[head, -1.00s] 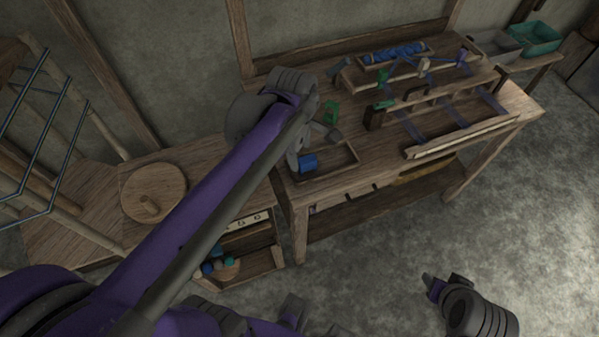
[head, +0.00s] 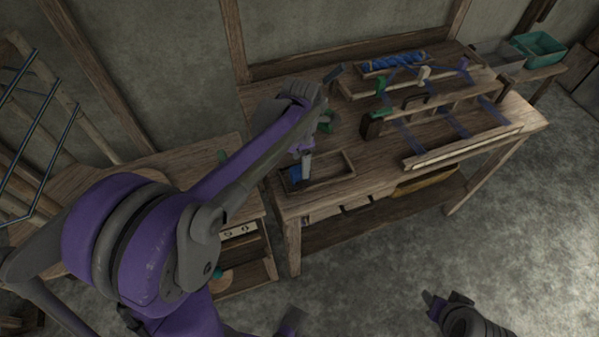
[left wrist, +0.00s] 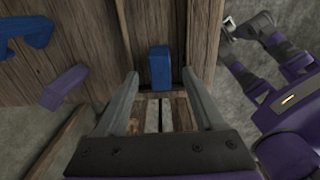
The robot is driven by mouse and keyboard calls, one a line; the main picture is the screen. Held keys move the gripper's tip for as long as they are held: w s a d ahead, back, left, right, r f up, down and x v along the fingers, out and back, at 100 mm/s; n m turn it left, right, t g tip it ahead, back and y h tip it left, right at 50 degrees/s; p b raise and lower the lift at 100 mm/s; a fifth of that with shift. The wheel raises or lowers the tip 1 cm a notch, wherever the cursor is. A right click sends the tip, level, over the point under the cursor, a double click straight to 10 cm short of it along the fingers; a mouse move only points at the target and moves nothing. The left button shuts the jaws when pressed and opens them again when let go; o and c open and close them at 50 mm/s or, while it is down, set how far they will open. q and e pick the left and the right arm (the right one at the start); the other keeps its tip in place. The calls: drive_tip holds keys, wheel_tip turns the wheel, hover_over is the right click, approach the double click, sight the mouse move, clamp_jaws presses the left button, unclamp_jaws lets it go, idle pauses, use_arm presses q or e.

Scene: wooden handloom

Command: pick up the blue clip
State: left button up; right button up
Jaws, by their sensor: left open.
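The blue clip (head: 297,174) lies in a shallow wooden tray (head: 335,180) at the near left of the workbench, partly hidden by my left gripper (head: 305,165). In the left wrist view the blue clip (left wrist: 160,67) shows as a blue block in line with the gap between the two fingers of my left gripper (left wrist: 160,77). That gripper is open and empty; whether a finger touches the clip I cannot tell. My right gripper (head: 434,301) is low over the floor at the bottom right, away from the bench; its jaws are too small to read.
A wooden frame with a dark handle (head: 415,99) and green parts stands right of the tray. A blue roll (head: 393,61) lies behind it. A teal bin (head: 539,46) stands at the far right. A purple block (left wrist: 65,88) shows left in the left wrist view.

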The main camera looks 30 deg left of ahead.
sight(300, 168)
use_arm(q)
wheel_tip(300, 168, down, 4)
drive_tip(key=shift+s+r, duration=0.1)
clamp_jaws()
idle(0.4)
